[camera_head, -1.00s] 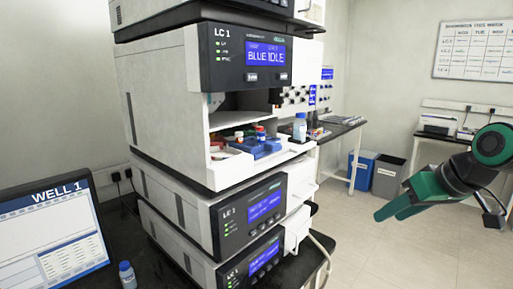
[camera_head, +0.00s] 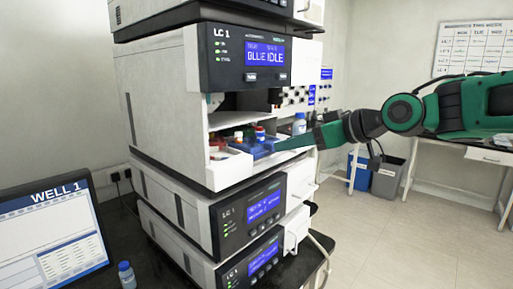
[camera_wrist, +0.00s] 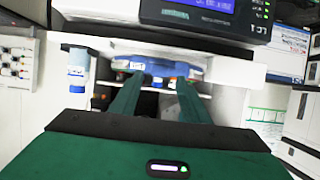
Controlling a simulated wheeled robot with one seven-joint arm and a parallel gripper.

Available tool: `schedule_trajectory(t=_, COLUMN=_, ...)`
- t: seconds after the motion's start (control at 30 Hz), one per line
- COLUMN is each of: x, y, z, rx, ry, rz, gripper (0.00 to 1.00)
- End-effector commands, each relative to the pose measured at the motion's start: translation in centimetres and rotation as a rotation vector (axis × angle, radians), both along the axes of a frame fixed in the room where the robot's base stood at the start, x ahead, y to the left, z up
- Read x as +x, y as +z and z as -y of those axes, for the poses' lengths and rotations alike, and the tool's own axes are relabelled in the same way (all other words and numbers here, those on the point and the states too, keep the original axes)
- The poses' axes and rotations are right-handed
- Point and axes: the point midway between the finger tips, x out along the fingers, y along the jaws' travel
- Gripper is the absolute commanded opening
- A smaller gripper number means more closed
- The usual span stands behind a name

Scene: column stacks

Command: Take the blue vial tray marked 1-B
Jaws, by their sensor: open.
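The blue vial tray (camera_head: 262,150) sits in the open sampler bay of the middle LC 1 unit, with several capped vials in and around it. In the wrist view, which is upside down, the tray (camera_wrist: 165,68) spans the bay ahead of my fingers and bears a small white label, too small to read. My gripper (camera_head: 282,145) comes in from the right, fingertips at the tray's front right edge. In the wrist view my gripper (camera_wrist: 158,84) is open, its two fingers apart and pointing at the tray. I cannot tell whether they touch it.
A blue-capped bottle (camera_head: 299,124) stands on the ledge at the bay's right side. The unit's upper housing (camera_head: 246,58) overhangs the bay. The floor to the right is open.

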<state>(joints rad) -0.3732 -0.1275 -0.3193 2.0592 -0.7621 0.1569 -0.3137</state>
Motion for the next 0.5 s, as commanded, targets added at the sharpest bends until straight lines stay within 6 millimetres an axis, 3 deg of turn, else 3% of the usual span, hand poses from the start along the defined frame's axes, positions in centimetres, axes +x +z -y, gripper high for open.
schedule_trajectory(t=0.3, x=2.4, y=-1.0, z=-3.0, rx=-0.002, ry=0.002, rz=-0.001, gripper=0.42)
schedule_trajectory(t=0.5, x=3.0, y=-1.4, z=-3.7, rx=-0.001, ry=0.000, rz=-0.001, gripper=0.42)
